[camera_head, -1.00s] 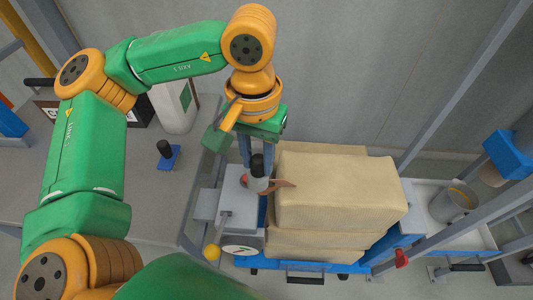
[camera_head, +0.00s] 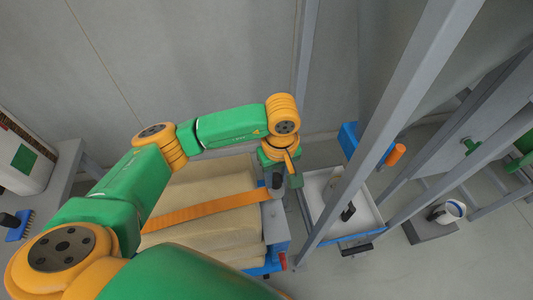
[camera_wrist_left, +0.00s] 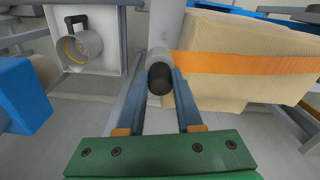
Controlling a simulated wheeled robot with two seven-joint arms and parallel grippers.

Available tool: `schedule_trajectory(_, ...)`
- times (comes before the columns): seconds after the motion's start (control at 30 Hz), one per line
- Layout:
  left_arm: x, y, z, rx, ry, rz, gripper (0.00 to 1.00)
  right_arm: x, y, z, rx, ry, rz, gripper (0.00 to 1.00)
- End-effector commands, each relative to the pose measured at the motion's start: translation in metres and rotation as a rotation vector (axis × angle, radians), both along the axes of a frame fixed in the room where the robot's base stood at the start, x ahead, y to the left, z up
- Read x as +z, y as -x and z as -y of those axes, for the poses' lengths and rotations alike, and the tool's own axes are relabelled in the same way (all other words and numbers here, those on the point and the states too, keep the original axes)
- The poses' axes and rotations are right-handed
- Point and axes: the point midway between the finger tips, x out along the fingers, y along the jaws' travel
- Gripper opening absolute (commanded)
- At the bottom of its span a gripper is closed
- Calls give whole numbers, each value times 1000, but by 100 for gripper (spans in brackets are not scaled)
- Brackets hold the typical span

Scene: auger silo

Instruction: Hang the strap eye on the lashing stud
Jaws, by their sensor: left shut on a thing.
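My left gripper (camera_head: 277,182) is shut on a grey cylindrical grip with a black end (camera_wrist_left: 160,75), seen between the fingers in the left wrist view. The orange strap (camera_head: 205,211) runs from beside this grip across the top of the stacked tan sacks (camera_head: 225,182). It also shows in the left wrist view (camera_wrist_left: 245,63). The gripper is at the sacks' right end, above a grey panel (camera_head: 275,222). The strap eye itself is hidden around the grip, and I cannot make out the lashing stud. My right gripper is not in view.
A white tray (camera_head: 366,216) stands to the right of the sacks. A grey post (camera_head: 375,125) slants up past it. A red knob (camera_head: 283,261) sits low at the front.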

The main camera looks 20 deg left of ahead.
Motion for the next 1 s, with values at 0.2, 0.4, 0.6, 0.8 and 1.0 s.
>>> schedule_trajectory(0.2,-34,15,8,272,-3,-3,0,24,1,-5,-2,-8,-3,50)
schedule_trajectory(0.4,-45,18,8,333,-6,5,0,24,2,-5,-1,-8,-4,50)
schedule_trajectory(0.6,-45,18,8,325,-13,11,0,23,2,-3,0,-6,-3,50)
schedule_trajectory(0.8,-59,20,12,271,-121,89,0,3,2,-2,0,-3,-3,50)
schedule_trajectory(1.0,-82,20,12,272,-120,88,0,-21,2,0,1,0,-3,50)
